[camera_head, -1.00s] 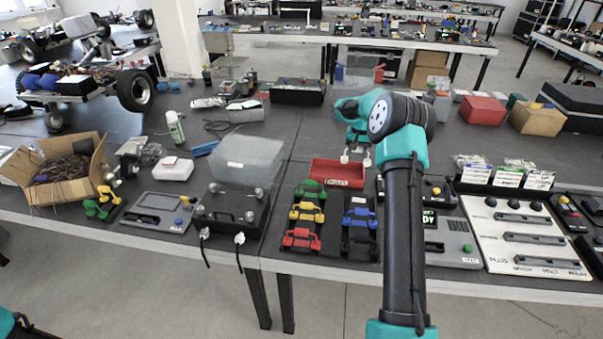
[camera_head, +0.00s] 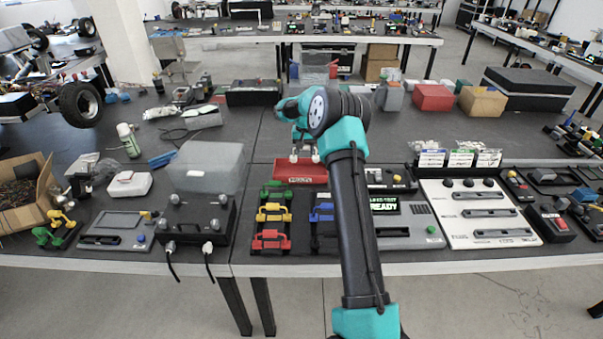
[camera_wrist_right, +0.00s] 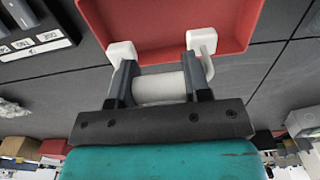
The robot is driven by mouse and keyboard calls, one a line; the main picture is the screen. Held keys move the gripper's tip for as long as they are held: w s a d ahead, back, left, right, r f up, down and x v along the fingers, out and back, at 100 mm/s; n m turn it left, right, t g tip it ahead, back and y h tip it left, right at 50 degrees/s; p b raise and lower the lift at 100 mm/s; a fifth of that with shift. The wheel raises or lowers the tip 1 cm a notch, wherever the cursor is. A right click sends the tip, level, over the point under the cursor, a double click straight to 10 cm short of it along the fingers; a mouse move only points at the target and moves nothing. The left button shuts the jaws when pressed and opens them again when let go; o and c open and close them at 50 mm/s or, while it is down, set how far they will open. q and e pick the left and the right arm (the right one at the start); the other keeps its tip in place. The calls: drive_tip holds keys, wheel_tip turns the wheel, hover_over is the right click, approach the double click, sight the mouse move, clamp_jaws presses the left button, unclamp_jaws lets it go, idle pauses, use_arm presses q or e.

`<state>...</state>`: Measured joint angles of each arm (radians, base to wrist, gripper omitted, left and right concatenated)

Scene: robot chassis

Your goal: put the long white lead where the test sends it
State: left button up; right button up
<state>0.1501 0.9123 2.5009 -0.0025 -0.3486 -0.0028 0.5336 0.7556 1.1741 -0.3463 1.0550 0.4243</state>
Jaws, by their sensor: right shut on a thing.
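My right gripper (camera_wrist_right: 160,88) is shut on a white lead (camera_wrist_right: 158,87). The lead has a thick white middle and a white end piece on each side of the jaws. In the head view the right gripper (camera_head: 304,142) points down over the red tray (camera_head: 302,178), and the lead's two white ends (camera_head: 294,158) show just above it. I cannot tell whether the lead touches the tray. A grey tester (camera_head: 412,232) has a lit screen reading "LEAD TEST READY" (camera_head: 384,203); my right arm partly covers it. A white panel (camera_head: 452,215) with several slots stands right of it. My left gripper is out of view.
Red, yellow and green leads (camera_head: 272,214) sit in a rack in front of the tray; a blue one (camera_head: 322,212) is beside them. A black box (camera_head: 195,222) with two white plugs and a clear bin (camera_head: 205,168) stand left.

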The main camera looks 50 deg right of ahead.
drive_tip(key=shift+f, duration=2.5)
drive_tip(key=o, duration=1.1)
wheel_tip(320, 180, up, 17)
drive_tip(key=shift+r, duration=0.2)
